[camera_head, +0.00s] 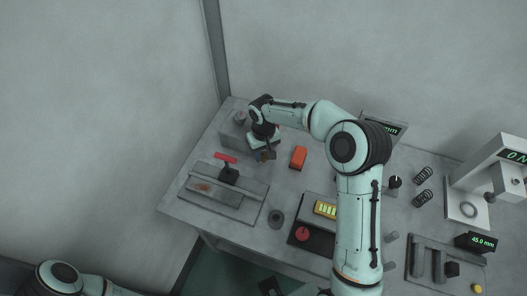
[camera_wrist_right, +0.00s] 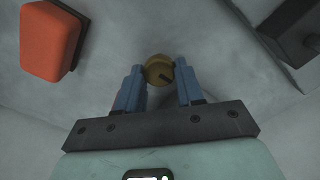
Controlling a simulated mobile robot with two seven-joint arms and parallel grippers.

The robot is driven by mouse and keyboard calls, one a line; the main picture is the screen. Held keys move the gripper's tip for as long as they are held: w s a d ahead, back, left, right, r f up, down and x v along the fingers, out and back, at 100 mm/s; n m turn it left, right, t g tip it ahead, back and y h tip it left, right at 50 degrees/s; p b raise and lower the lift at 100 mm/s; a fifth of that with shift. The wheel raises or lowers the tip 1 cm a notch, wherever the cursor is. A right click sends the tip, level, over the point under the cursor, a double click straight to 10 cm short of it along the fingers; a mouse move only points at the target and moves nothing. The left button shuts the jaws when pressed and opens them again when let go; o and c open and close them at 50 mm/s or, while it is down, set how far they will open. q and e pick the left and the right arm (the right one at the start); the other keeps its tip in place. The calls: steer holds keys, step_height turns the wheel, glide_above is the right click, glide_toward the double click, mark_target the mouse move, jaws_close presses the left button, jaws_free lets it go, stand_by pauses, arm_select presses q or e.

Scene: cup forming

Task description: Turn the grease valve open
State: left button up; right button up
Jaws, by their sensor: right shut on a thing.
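The grease valve is a small round brass knob (camera_wrist_right: 158,69) with a dark slot or mark, seen in the right wrist view. My right gripper (camera_wrist_right: 160,80) has its two blue fingers on either side of the knob and is shut on it. In the head view my right gripper (camera_head: 264,155) points down at the back left of the table, and the knob cannot be made out there. My left arm shows only in part at the lower left, and its gripper is not clearly seen.
An orange block (camera_head: 298,157) stands close to the right gripper. A red-handled fixture (camera_head: 229,174) on a flat plate is in front. A panel with a red knob (camera_head: 302,234), springs (camera_head: 422,174) and a white press (camera_head: 470,190) lie further right on the grey table.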

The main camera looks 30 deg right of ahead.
mark_target(264, 155)
steer(key=o, duration=1)
steer(key=shift+o, duration=0.2)
step_height(264, 155, up, 13)
steer(key=p, duration=0.1)
steer(key=shift+r, duration=0.2)
